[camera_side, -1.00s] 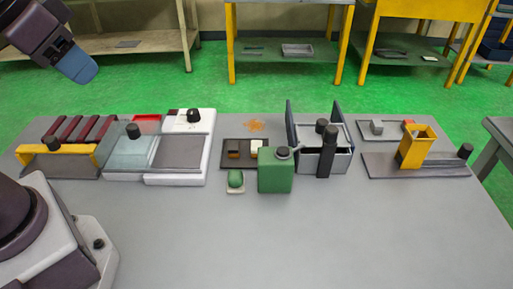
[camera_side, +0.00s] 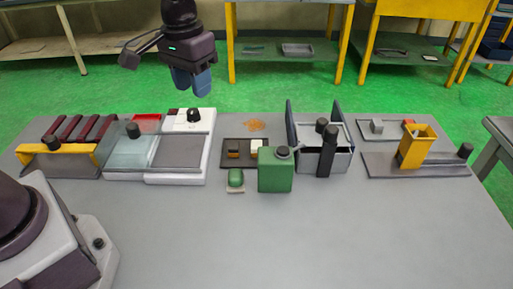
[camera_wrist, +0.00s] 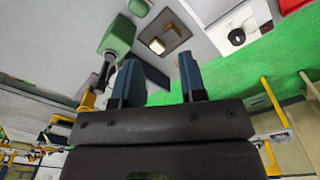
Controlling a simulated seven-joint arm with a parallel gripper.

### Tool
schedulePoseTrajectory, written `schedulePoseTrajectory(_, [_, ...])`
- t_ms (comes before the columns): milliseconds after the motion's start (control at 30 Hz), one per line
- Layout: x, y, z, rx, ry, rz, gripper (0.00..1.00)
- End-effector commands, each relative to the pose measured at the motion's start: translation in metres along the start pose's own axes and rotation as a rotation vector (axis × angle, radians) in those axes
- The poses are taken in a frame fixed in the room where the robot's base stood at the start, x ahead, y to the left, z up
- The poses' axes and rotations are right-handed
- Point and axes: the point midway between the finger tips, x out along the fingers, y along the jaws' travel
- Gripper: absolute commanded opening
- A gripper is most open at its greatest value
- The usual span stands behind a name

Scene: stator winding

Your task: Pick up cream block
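The cream block (camera_side: 257,144) sits in the right part of a small dark tray (camera_side: 232,163), beside a brown-orange block (camera_side: 233,153). Its lower right is close behind the green canister (camera_side: 275,172) in the side view. In the wrist view the cream block (camera_wrist: 157,46) shows fully, ahead of the fingers. My gripper (camera_side: 192,86) hangs high above and behind the table, left of the tray in the side view. Its two blue fingers (camera_wrist: 160,62) are apart with nothing between them in the wrist view.
A grey open bin (camera_side: 341,162) with dark upright panels stands right of the canister. A green rounded piece (camera_side: 235,178) lies in front of the tray. White machines (camera_side: 180,180) stand to the left, a yellow stand (camera_side: 413,150) to the right. The table front is clear.

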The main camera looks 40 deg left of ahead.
Motion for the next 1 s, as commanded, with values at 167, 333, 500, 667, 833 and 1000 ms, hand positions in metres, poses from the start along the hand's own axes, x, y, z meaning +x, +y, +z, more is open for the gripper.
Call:
schedulePoseTrajectory(167, [0.063,0.015,-0.053,-0.136,-0.074,-0.032,0.38])
schedulePoseTrajectory(333, [0.118,0.027,-0.094,-0.290,-0.095,-0.059,0.38])
schedulePoseTrajectory(500, [0.135,0.037,-0.130,-0.450,-0.051,-0.049,0.38])
schedulePoseTrajectory(667, [0.122,0.042,-0.142,-0.571,-0.020,-0.028,0.38])
schedulePoseTrajectory(833, [0.145,0.041,-0.140,-0.593,-0.024,-0.031,0.38])
schedulePoseTrajectory(1000, [0.177,0.039,-0.140,-0.592,-0.023,-0.031,0.38])
